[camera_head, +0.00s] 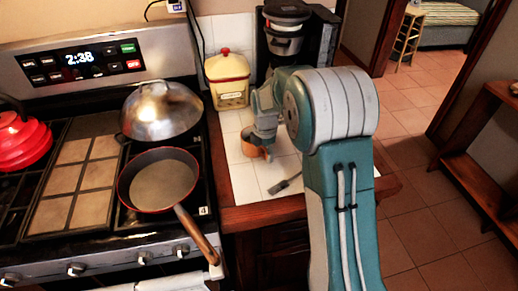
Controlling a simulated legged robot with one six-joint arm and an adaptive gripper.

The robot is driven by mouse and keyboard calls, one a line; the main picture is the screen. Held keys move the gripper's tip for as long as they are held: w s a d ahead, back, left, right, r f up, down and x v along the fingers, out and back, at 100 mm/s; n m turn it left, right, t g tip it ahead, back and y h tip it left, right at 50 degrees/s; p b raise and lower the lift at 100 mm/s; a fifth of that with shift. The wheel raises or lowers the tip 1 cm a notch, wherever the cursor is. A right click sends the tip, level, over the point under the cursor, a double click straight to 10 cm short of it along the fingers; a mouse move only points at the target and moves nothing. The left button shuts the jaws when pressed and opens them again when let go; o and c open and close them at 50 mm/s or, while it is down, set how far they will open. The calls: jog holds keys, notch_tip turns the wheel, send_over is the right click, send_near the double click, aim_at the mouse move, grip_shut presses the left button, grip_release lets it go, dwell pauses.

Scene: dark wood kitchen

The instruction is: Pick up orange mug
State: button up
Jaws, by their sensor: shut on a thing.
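The orange mug (250,146) stands on the white tiled counter, just below the cream canister in the picture. My gripper (266,150) reaches down at the mug's right side and is shut on it. My arm and the gripper body hide part of the mug's right side and top. Whether the mug still touches the tiles is too small to tell.
A cream canister with a red lid (228,80) stands behind the mug, and a black coffee maker (284,42) is behind my arm. A dark flat utensil (285,183) lies on the counter in front. The stove at left holds a frying pan (160,180), a metal dome (162,108) and a red kettle (22,138).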

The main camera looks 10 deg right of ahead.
jog(key=shift+r, duration=0.1)
jog(key=shift+r, duration=0.85)
jog(key=s+r, duration=1.1)
jog(key=s, duration=0.3)
jog(key=shift+d, duration=0.3)
